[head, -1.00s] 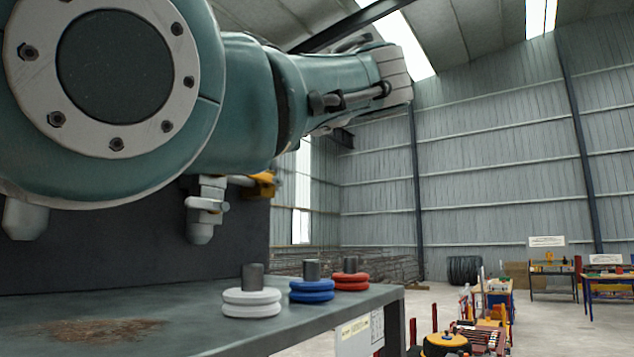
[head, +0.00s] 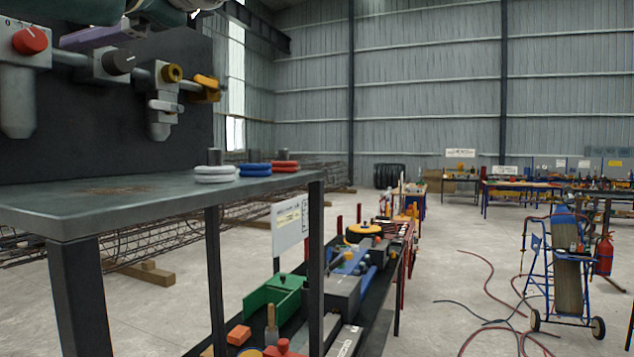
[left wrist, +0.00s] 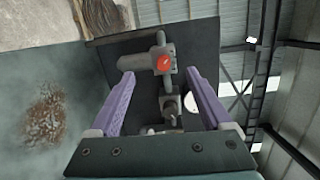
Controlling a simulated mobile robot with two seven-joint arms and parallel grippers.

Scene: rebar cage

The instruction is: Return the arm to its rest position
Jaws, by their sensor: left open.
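My left gripper (left wrist: 160,73) shows in the left wrist view with its two purple fingers wide apart and nothing held between them. Beyond the fingers are the dark panel and its pipe with a red knob (left wrist: 164,63). In the head view only a purple finger (head: 100,34) and a bit of my teal arm show at the top left, in front of the panel (head: 190,130). The finger looks close to the pipe fittings there; I cannot tell whether it touches. My right gripper is not in view.
The panel carries a red knob (head: 30,40), a black knob (head: 118,62) and a yellow lever (head: 206,82). White (head: 215,174), blue (head: 255,170) and red rings (head: 285,167) sit around pegs on the steel bench (head: 130,207). A cart of tools (head: 375,300) stands beyond it.

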